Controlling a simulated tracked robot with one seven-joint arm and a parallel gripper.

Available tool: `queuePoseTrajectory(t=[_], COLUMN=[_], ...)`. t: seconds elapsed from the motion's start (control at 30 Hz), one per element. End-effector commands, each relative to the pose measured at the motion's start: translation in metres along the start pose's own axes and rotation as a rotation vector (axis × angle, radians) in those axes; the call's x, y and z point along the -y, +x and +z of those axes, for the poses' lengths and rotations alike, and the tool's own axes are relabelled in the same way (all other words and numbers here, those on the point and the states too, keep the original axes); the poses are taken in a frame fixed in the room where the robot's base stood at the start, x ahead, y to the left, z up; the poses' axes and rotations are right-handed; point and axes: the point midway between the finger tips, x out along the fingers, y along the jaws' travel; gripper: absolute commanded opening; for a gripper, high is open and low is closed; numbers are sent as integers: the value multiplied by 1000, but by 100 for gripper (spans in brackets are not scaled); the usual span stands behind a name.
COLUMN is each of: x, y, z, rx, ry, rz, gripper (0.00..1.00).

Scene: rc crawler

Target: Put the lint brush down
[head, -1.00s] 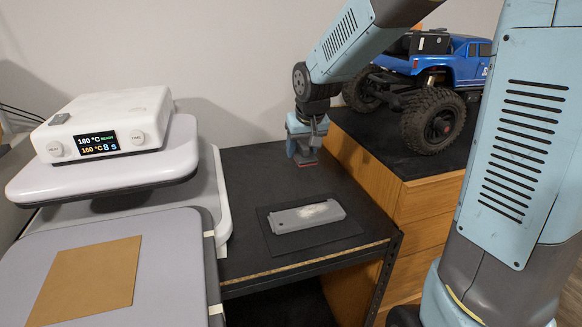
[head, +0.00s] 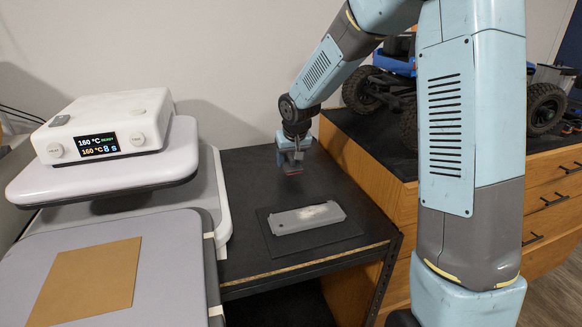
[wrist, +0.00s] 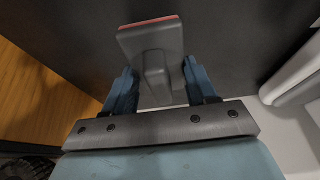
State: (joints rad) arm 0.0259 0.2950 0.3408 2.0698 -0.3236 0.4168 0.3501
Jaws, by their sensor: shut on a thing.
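The lint brush (wrist: 152,44) shows in the wrist view as a dark grey block with a red face and a grey handle. My gripper (wrist: 155,84) is shut on its handle, with a blue finger at each side. In the head view my gripper (head: 291,158) points down over the rear part of the black table (head: 245,175), and the red edge of the lint brush (head: 294,172) shows below it. I cannot tell whether the brush touches the table.
A grey tray with a pale patch (head: 307,217) lies on a dark mat (head: 347,232) in front. A heat press (head: 110,170) with a brown sheet (head: 85,275) stands left. A wooden cabinet (head: 400,200) bearing a blue crawler (head: 375,92) stands right. Table around the mat is bare.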

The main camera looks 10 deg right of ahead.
Motion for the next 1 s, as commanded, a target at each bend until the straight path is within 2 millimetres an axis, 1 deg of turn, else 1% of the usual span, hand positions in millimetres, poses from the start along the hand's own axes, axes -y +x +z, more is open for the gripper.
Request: queuePoseTrajectory(t=[0.1, 0.23, 0.53, 0.73, 0.77, 1.0], x=[0, 0, -1, -1, -1, 0], y=[16, 28, 30, 35, 35, 36], z=[6, 11, 12, 14, 14, 16], rx=[3, 2, 0, 1, 2, 6], ry=[-2, -2, 0, 1, 2, 1], rz=[0, 0, 0, 0, 0, -1], gripper=[28, 28, 28, 28, 59, 82])
